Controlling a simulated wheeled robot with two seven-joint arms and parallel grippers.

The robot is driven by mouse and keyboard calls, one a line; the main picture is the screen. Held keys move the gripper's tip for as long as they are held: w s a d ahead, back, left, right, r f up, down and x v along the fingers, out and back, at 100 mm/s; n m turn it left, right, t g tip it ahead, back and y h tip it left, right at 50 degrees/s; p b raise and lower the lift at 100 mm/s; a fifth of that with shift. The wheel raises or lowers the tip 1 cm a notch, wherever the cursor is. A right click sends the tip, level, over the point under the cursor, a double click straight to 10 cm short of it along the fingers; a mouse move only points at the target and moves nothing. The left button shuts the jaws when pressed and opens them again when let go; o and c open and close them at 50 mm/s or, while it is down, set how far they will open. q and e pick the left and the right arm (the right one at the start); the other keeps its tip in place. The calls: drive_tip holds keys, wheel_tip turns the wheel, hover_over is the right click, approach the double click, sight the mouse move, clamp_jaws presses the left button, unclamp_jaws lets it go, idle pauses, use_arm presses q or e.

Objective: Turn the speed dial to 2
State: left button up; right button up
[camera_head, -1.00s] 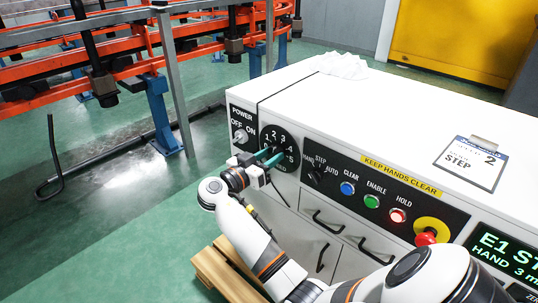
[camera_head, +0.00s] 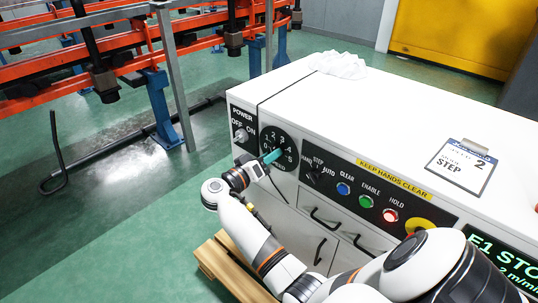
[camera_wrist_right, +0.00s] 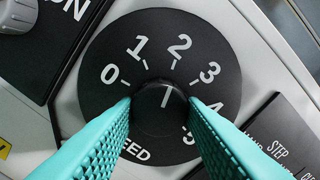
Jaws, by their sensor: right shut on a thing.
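The speed dial is a round black plate (camera_head: 281,139) marked 0 to 5 on the machine's white front, left of the mode selector. In the right wrist view, its black knob (camera_wrist_right: 160,112) sits at the centre, and the white line on it points up and slightly right, towards the 2. My right gripper (camera_head: 271,157) has its teal fingers at the dial in the head view. In the wrist view the fingers (camera_wrist_right: 160,106) are shut on the knob's left and right sides. They cover part of the lower dial. My left gripper is not in view.
The POWER switch (camera_head: 241,135) is close left of the dial. The STEP/AUTO selector (camera_head: 316,175) and blue, green and red buttons lie to the right. A card (camera_head: 462,167) on the white top reads 2 and STEP. A wooden pallet (camera_head: 222,262) is below.

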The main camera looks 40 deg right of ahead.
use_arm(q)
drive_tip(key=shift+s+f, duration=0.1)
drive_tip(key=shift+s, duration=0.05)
use_arm(e)
drive_tip(key=o, duration=1)
use_arm(q)
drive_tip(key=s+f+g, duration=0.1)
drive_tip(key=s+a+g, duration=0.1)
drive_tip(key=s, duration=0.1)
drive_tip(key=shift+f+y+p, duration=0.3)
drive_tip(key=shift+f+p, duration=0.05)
drive_tip(key=shift+p, duration=0.05)
use_arm(e)
drive_tip(key=a, duration=0.8)
drive_tip(key=s+a, duration=0.1)
drive_tip(key=a, duration=0.3)
